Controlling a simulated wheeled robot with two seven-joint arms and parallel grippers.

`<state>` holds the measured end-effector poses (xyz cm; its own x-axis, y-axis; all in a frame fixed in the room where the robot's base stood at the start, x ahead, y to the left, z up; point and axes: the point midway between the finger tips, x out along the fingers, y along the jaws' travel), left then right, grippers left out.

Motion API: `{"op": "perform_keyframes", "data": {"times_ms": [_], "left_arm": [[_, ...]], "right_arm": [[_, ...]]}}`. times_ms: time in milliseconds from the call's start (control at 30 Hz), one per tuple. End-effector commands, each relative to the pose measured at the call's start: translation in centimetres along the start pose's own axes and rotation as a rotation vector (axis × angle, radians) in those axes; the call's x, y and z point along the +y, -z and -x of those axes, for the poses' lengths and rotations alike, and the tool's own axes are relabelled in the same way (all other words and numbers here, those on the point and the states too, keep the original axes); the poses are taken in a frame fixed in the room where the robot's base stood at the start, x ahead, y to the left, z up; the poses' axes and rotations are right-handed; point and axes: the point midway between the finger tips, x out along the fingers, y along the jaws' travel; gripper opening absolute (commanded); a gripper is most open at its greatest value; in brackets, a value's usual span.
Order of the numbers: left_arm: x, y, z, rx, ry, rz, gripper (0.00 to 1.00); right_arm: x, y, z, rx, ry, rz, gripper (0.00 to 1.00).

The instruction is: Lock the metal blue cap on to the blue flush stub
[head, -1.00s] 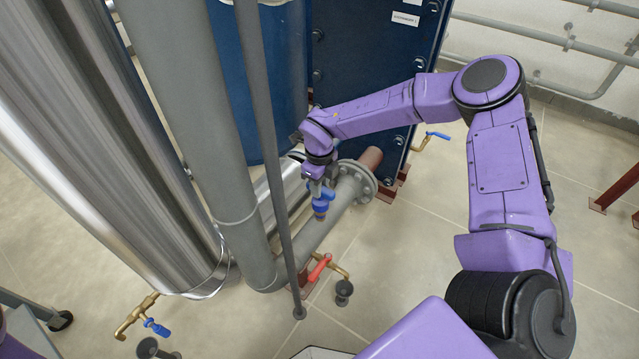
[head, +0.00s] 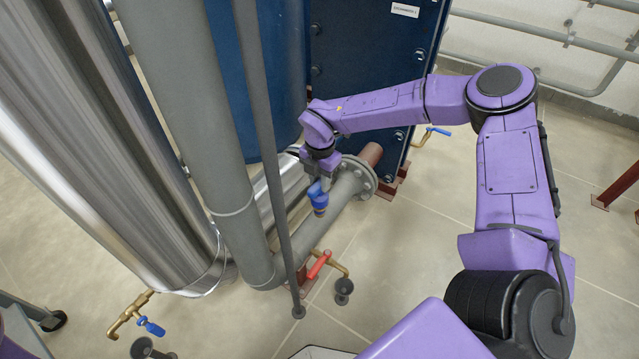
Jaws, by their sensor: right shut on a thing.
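My right gripper (head: 322,180) points down in front of the grey flanged pipe and is shut on a blue cap (head: 319,200). The gripper's jaws partly hide the cap, and it is held in the air, apart from the floor. At the lower left, a brass valve (head: 128,315) with a blue handle (head: 151,327) comes out low beside the steel cylinder. Another blue-handled valve (head: 437,131) is at the blue plate exchanger's right side. I cannot tell which part is the blue flush stub. My left gripper is out of view.
A brass valve with a red handle (head: 319,265) is below the cap, near a thin upright grey pipe (head: 270,150). A thick grey pipe (head: 190,120) and a steel cylinder (head: 90,150) stand to the left. The tiled floor (head: 410,260) in the middle is open.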

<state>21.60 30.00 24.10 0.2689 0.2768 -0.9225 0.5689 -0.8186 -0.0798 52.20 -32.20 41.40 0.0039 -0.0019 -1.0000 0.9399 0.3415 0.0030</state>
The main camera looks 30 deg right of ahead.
Motion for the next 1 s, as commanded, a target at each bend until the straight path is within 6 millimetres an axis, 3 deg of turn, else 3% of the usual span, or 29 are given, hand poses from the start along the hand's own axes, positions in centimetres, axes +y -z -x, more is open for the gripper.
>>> {"op": "perform_keyframes", "data": {"times_ms": [100, 267, 300, 367, 667, 767, 1000], "left_arm": [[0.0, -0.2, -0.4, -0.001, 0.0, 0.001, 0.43], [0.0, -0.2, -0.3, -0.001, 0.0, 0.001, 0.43], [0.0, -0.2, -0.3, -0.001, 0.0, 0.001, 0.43], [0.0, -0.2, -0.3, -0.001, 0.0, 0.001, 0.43], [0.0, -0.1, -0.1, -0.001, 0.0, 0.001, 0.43], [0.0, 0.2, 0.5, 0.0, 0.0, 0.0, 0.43], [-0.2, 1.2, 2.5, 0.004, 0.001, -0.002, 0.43]], "right_arm": [[-0.1, 0.1, -0.3, 0.003, 0.003, -0.096, 0.0], [-0.2, 0.1, -0.2, 0.004, 0.005, -0.102, 0.0], [-0.2, 0.1, -0.2, 0.004, 0.006, -0.102, 0.42], [-0.2, 0.1, -0.2, 0.004, 0.006, -0.101, 0.59], [-0.2, 0.0, 0.2, 0.002, 0.003, -0.099, 0.59], [-0.1, 0.0, 1.7, 0.002, 0.0, -0.098, 0.59], [0.0, 0.1, 7.6, 0.002, 0.0, -0.098, 0.59]]}}
